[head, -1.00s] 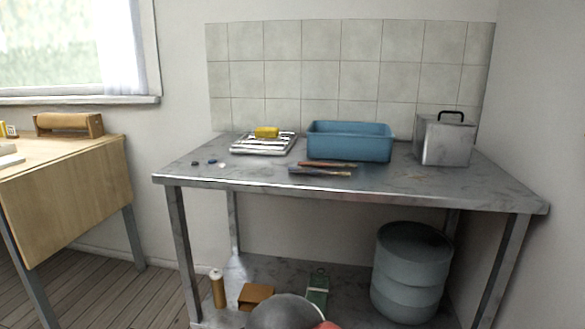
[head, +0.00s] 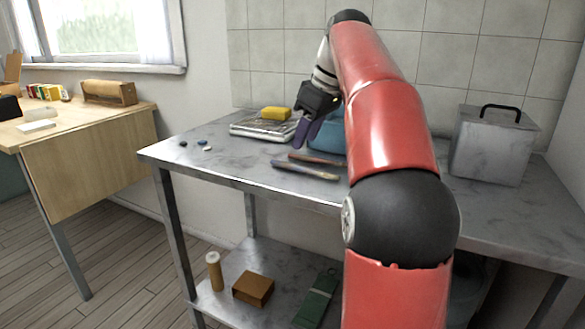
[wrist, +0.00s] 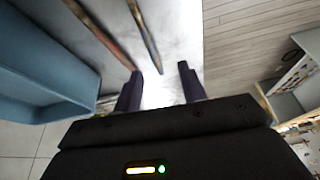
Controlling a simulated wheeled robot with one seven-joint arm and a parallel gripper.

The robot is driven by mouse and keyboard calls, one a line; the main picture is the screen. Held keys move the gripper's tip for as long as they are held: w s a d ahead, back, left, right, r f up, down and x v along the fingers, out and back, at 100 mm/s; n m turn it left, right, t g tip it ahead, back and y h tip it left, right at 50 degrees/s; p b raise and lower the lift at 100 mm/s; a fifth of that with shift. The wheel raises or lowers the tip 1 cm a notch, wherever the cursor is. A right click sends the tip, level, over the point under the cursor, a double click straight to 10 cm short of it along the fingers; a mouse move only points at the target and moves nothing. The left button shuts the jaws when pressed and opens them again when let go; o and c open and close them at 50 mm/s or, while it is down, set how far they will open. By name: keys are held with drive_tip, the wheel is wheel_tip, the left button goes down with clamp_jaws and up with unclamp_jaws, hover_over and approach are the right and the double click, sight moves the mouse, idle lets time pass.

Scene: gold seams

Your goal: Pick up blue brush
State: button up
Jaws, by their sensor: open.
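Two long thin brushes lie side by side on the grey metal table (head: 230,165). The blue brush (head: 305,171) is the one nearer the front edge; it also shows in the wrist view (wrist: 145,33). The other, reddish-brown brush (head: 318,159) lies just behind it, closer to the basin, and shows at the left in the wrist view (wrist: 101,36). My gripper (head: 304,146) is open and empty, pointing down above the table near the brushes.
The blue basin (head: 334,137), largely hidden by my arm, stands behind the brushes. A silver tray (head: 262,130) with a yellow sponge (head: 275,113) is behind left. A metal box (head: 492,148) stands right. The table's left front is mostly clear, with a few small pebble-like pieces.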

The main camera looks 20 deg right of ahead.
sight(300, 165)
drive_tip(key=shift+w+d+n, duration=0.15)
drive_tip(key=shift+w+d, duration=0.05)
drive_tip(key=shift+d, duration=0.25)
drive_tip(key=shift+w+d+n, duration=0.15)
drive_tip(key=shift+d, duration=0.3)
drive_tip(key=b+x, duration=0.1)
drive_tip(key=x, duration=0.1)
drive_tip(key=b+x, duration=0.1)
drive_tip(key=x, duration=0.2)
drive_tip(key=b+x, duration=0.1)
drive_tip(key=x, duration=0.1)
drive_tip(key=shift+s+a+f, duration=0.15)
drive_tip(key=shift+s+f, duration=0.05)
drive_tip(key=shift+f, duration=0.1)
drive_tip(key=shift+c, duration=0.4)
clamp_jaws()
